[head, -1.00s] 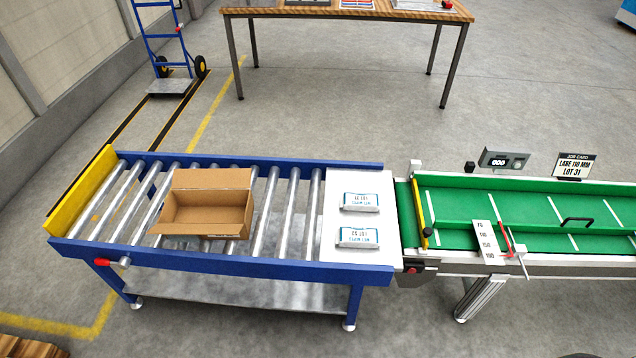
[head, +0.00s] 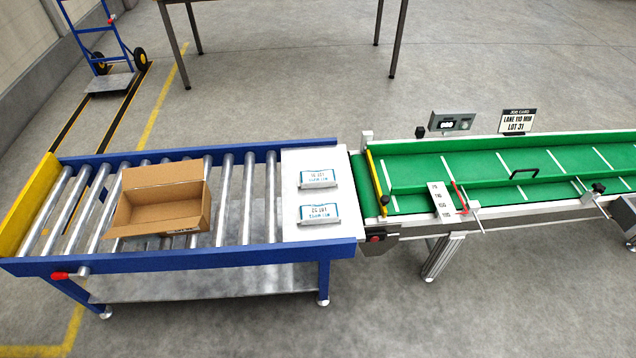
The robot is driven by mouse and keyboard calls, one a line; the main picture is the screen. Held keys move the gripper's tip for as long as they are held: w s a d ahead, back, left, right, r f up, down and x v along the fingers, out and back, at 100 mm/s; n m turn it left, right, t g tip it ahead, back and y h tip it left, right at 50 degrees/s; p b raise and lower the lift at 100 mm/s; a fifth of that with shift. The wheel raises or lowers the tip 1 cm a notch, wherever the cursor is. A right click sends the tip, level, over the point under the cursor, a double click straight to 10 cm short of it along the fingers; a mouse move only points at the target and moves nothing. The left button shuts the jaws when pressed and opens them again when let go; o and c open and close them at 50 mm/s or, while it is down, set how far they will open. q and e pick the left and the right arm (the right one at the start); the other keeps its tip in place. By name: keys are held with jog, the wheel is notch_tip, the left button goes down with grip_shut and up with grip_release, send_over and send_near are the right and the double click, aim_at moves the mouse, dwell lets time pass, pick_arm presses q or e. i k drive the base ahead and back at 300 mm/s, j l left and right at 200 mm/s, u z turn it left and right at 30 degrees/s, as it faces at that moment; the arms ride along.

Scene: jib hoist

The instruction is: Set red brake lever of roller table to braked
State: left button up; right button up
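The roller table (head: 200,257) has a blue frame and stands at the left of the head view. Its red brake lever (head: 61,276) sticks out to the left from a grey pivot (head: 83,271) on the front rail, near the left end. The lever lies about level along the rail. No lettering for its positions can be read. Neither of my grippers is in the head view.
An open cardboard box (head: 158,205) sits on the rollers. Two labelled packs (head: 319,178) (head: 320,214) lie on the white plate (head: 300,157). The green belt conveyor (head: 420,162) adjoins on the right. A blue hand truck (head: 108,50) stands at the back left. The floor in front is clear.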

aim_at(83, 272)
jog(key=u, duration=1.95)
